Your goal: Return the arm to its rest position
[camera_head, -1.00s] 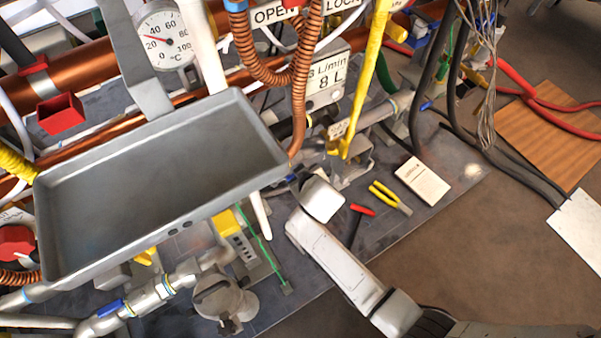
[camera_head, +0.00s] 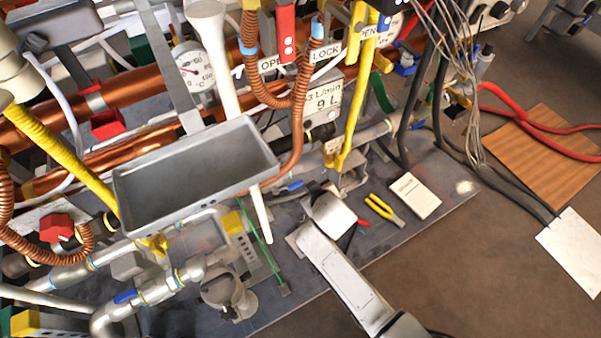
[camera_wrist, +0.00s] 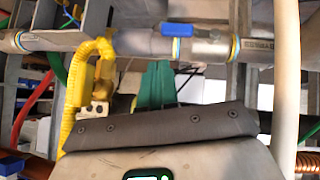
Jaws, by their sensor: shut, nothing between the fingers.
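My arm, pale grey and white, reaches up from the bottom edge in the head view, its end among the pipes beside a metal bracket. In the wrist view the hand's dark screwed bar and white housing fill the bottom. My gripper (camera_wrist: 157,72) shows beyond the bar as two green fingers close together, shut and empty. A yellow corrugated hose (camera_wrist: 78,95) stands just left of it. A grey pipe with a blue-handled valve (camera_wrist: 177,29) crosses above it. In the head view the fingers are hidden by the wrist and pipework.
A grey metal tray (camera_head: 195,178) is left of my arm. Yellow-handled pliers (camera_head: 383,209) and a white card (camera_head: 414,195) lie right of it on the grey plate. Black and red cables (camera_head: 540,130) run at the right. Brown floor is open at the lower right.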

